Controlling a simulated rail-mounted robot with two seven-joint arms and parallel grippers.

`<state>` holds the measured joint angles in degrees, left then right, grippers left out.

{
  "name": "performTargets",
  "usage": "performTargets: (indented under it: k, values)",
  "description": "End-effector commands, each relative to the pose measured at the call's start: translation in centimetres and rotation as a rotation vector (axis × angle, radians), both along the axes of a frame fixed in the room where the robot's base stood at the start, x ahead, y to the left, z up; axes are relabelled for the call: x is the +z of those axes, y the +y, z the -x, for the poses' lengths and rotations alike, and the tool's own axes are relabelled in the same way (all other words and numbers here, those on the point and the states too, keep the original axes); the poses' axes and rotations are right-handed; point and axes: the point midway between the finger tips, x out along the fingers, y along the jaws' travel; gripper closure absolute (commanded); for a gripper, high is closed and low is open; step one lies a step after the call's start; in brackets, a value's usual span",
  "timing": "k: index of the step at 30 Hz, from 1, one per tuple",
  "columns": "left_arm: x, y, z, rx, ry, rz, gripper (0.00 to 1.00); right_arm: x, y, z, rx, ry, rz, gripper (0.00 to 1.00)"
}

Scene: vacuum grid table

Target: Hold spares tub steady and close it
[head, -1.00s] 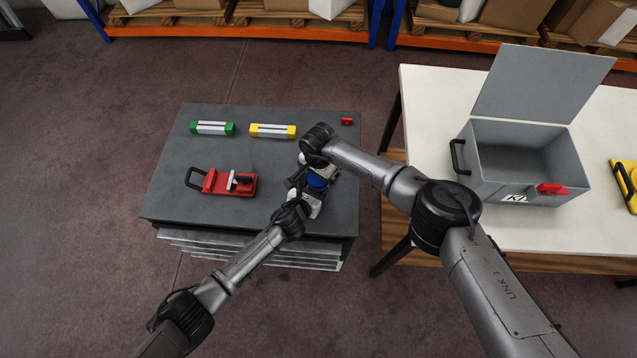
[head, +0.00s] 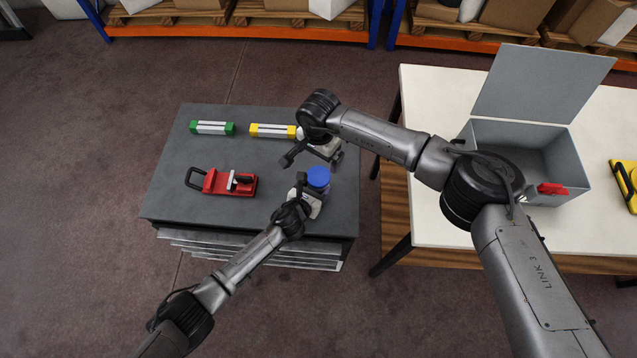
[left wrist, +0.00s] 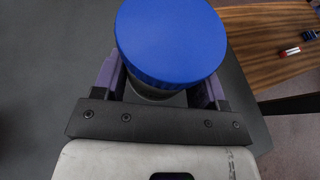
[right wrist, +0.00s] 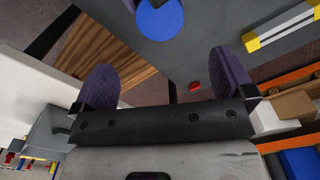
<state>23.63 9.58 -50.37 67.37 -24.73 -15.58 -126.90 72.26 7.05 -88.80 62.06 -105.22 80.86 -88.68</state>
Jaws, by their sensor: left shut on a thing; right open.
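The spares tub (head: 318,178) stands near the right edge of the dark grid table (head: 270,210). Its round blue lid is on top and looks level in the left wrist view (left wrist: 172,38). I cannot tell how tightly the lid sits. My left gripper (head: 309,188) is shut around the tub's body below the lid, with a finger on each side. My right gripper (head: 314,158) is open and empty, just behind the tub and apart from it. In the right wrist view the blue lid (right wrist: 160,18) lies beyond its open fingers.
A red clamp fixture (head: 229,183) lies left of the tub. Green-ended (head: 212,128) and yellow-ended (head: 273,131) bars lie at the back. An open grey case (head: 530,150) stands on the white table at right.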

Motion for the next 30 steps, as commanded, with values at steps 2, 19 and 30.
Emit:
performTargets:
  k: [2,19,30]
  values:
    - [-0.06,0.02,0.02,0.000,0.001,0.000,1.00,0.70,-0.01,-0.01,0.000,-0.001,0.001,0.00]
    - [-0.05,0.02,0.01,0.000,0.001,0.000,0.24,1.41,0.01,0.02,0.000,0.001,0.001,0.00]
    - [-0.02,0.01,0.00,0.000,0.000,0.000,0.05,1.39,0.02,0.03,0.000,0.001,0.001,0.00]
